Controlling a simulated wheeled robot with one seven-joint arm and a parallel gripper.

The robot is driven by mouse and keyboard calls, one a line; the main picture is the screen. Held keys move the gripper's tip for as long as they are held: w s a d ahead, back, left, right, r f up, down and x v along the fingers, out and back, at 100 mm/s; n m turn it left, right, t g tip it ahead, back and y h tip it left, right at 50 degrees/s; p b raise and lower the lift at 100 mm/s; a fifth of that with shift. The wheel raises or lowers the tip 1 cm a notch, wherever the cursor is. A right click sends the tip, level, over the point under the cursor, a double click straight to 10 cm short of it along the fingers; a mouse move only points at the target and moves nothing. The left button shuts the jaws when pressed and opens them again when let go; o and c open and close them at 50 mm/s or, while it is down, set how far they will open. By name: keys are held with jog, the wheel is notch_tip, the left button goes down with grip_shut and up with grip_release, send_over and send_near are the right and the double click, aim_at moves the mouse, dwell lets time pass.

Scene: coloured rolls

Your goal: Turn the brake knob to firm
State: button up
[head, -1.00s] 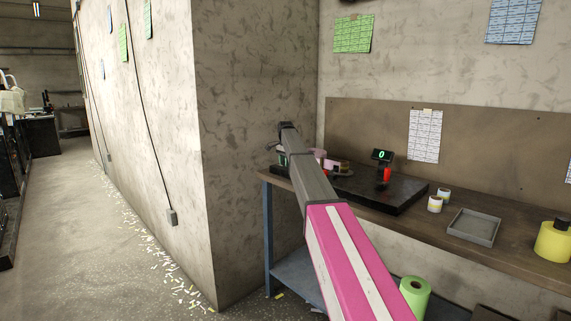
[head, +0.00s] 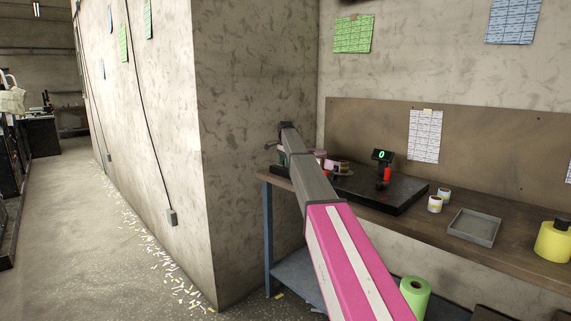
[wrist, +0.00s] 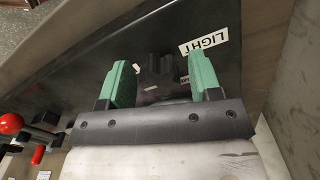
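The brake knob (wrist: 160,66) is a dark, ridged shape on a dark panel (wrist: 225,85) in the wrist view. A white label reading LIGHT (wrist: 204,42) is on the panel to its upper right. Two smaller labels sit nearer my gripper and are not fully readable. My gripper (wrist: 159,60) has two green fingers, apart, one on each side of the knob; I cannot tell whether they touch it. Which label the knob points to cannot be made out. In the head view, my arm hides the knob, and my gripper is mostly hidden at the bench's left end.
The bench (head: 400,222) carries a dark plate (head: 375,188) with a small display (head: 382,155) reading 0, small rolls (head: 435,204), a grey tray (head: 474,227) and a yellow container (head: 553,241). A concrete wall corner stands close left of my arm. Red-knobbed levers (wrist: 12,124) show in the wrist view.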

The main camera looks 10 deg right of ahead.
dwell(0.3)
notch_tip(320, 180, up, 11)
dwell(0.5)
jog(key=shift+f, duration=0.1)
